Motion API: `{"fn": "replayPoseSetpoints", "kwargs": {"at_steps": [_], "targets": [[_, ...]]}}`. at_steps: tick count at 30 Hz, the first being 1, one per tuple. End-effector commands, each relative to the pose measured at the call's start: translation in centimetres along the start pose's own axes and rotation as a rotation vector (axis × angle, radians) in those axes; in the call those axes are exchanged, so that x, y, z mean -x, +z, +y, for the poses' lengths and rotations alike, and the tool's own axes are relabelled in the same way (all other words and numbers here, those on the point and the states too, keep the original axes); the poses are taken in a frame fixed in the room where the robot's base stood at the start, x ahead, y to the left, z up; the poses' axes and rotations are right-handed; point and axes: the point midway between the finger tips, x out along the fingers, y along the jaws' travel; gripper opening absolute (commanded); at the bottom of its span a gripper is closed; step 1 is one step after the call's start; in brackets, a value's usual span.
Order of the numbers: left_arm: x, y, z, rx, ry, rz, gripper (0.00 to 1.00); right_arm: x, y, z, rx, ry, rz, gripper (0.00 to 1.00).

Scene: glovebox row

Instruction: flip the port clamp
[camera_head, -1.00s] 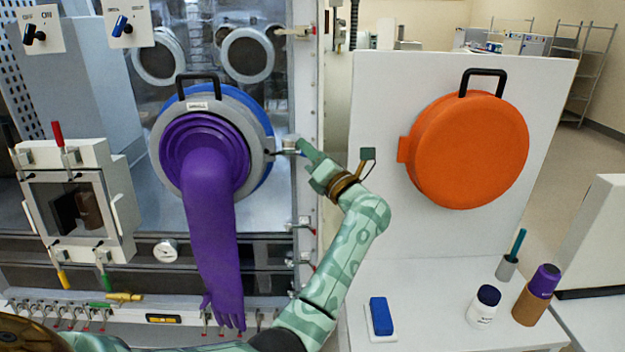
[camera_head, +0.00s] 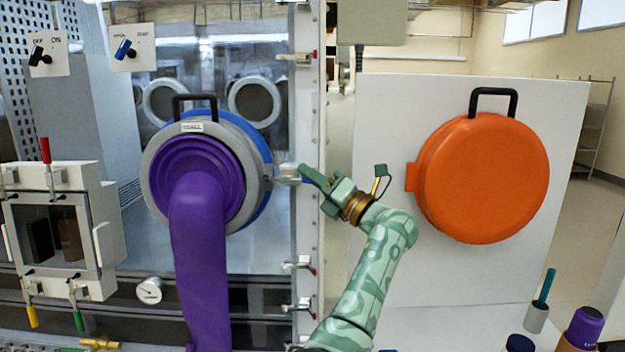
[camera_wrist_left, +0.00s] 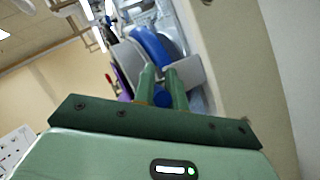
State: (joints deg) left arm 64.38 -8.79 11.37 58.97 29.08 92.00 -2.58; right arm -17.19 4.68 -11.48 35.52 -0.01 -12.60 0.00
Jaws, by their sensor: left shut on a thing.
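The glove port (camera_head: 235,135) has a grey ring with a blue ring behind it, a black handle on top, and a purple glove (camera_head: 199,260) hanging from it. The port clamp (camera_head: 287,173) is a small pale piece at the ring's right edge. My left gripper (camera_head: 304,174) reaches it from the right and is shut on it. In the left wrist view the two green fingers (camera_wrist_left: 162,82) are close together, with a grey block and a blue part beside them. The fingers partly hide the clamp. My right gripper is not in view.
An orange round cover (camera_head: 482,178) with a black handle is on the white panel (camera_head: 385,110) to the right. A small airlock door (camera_head: 60,235) with coloured levers is at left. Bottles and a cup (camera_head: 536,317) stand at lower right. A gauge (camera_head: 149,290) sits below the port.

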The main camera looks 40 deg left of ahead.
Motion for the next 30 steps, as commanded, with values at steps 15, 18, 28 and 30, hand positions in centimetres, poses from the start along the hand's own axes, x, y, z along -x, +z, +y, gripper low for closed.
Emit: {"fn": "replayPoseSetpoints", "kwargs": {"at_steps": [15,18,28,30], "targets": [[0.0,0.0,0.0,0.000,-0.001,-0.001,0.35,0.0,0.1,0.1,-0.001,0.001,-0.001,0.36],[0.7,0.0,-0.1,0.001,-0.002,-0.001,0.35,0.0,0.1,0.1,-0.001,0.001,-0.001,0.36],[8.5,-0.1,-0.3,-0.001,-0.006,-0.004,0.35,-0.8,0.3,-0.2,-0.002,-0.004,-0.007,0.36],[10.4,-0.1,-0.4,-0.002,-0.006,-0.003,0.35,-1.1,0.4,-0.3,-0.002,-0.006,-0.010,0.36]]}}
